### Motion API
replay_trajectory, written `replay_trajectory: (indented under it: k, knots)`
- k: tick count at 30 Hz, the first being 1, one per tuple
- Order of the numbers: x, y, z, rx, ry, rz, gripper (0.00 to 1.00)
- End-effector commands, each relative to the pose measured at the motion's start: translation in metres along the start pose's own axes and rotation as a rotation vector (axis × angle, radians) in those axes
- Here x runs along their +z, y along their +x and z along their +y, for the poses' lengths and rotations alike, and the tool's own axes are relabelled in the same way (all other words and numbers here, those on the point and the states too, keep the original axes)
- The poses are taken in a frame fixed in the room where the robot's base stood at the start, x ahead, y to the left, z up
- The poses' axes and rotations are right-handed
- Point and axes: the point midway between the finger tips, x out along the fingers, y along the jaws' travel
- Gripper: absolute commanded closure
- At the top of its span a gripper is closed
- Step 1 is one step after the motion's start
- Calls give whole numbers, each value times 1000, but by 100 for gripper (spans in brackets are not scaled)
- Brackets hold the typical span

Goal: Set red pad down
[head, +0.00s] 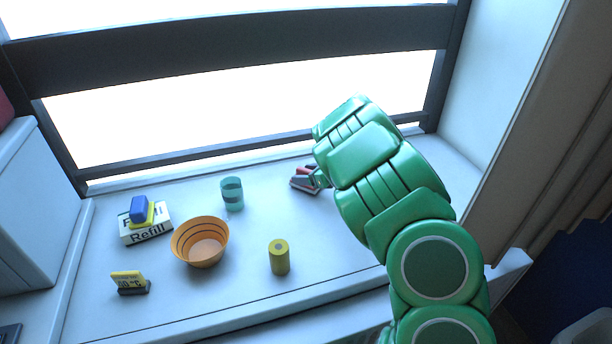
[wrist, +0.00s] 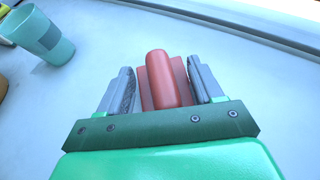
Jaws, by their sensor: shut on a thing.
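The red pad (wrist: 163,80) has a rounded red grip on a flat red base. In the wrist view it sits between the two grey fingers of my gripper (wrist: 160,75), which is shut on it. In the head view only a small bit of the red pad (head: 304,169) shows at my gripper (head: 303,180), low over the right back part of the white ledge. I cannot tell whether its base touches the ledge.
A teal cup (head: 232,194) stands left of my gripper. A dark window frame borders the back.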

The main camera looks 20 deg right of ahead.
Motion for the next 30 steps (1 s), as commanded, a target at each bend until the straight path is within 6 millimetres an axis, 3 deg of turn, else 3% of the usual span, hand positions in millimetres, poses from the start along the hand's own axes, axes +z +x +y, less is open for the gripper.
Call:
replay_trajectory:
  k: [11, 12, 17, 30]
  knots:
    - [-4, 2, 0, 0, -1, 0, 65]
    - [-5, 3, 0, 1, -1, -1, 33]
    - [-4, 2, 0, 0, -1, -1, 8]
    - [-4, -4, 0, -1, -1, 0, 8]
